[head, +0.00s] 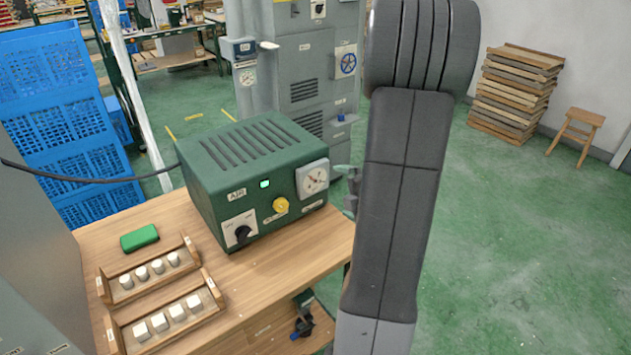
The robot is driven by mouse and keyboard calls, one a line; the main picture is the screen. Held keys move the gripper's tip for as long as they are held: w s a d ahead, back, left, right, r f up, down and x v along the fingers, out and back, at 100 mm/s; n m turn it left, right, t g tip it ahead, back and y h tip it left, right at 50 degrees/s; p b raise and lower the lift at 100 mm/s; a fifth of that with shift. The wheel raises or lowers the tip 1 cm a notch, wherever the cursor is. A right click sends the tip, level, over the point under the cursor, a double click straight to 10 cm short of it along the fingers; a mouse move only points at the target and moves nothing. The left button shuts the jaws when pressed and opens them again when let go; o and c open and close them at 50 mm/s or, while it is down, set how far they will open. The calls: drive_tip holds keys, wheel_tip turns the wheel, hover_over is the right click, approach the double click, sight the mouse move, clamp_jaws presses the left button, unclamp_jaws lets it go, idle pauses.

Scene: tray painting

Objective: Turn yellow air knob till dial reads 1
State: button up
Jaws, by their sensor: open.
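A green AIR box (255,175) with a slotted top stands on a wooden bench. Its yellow knob (281,205) is on the front face, right of a small lit green display (265,184). A black knob (242,233) on a white plate is at the lower left. My arm rises right of the box, apart from the yellow knob.
On the bench (270,268) lie a green block (139,238) and two wooden racks (150,277) of white pieces. Small grey-green parts (350,190) beside my arm are unclear. Blue crates (60,110) stand left, a grey cabinet (305,75) behind.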

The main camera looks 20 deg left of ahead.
drive_tip(key=x, duration=0.7)
idle(0.4)
drive_tip(key=v, duration=1)
drive_tip(key=shift+p, duration=0.45)
drive_tip(key=shift+d, duration=0.1)
